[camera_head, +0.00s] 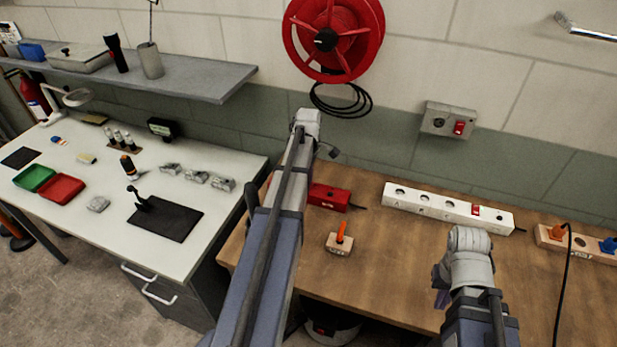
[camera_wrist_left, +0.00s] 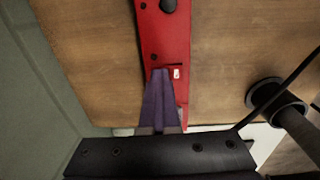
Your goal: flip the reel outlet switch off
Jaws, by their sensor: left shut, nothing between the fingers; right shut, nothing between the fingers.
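A red outlet strip (camera_head: 328,197) lies on the wooden bench, partly hidden behind my left arm. In the left wrist view the red strip (camera_wrist_left: 165,35) runs up the picture, with dark round holes and a small switch (camera_wrist_left: 177,73) with a pale mark. My left gripper (camera_wrist_left: 160,72) is shut and empty, its purple fingertips over the strip just beside that switch; contact cannot be told. A grey wall outlet box (camera_head: 437,119) with a red switch (camera_head: 459,127) is right of the red reel (camera_head: 333,35). My right gripper (camera_head: 441,297) is shut and empty over the bench.
A white power strip (camera_head: 425,204) with a red switch and a wooden outlet block (camera_head: 578,244) with orange and blue plugs lie on the bench. A small block with an orange lever (camera_head: 340,243) stands nearer. A black cable (camera_head: 563,290) hangs at right. A white table (camera_head: 100,225) is left.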

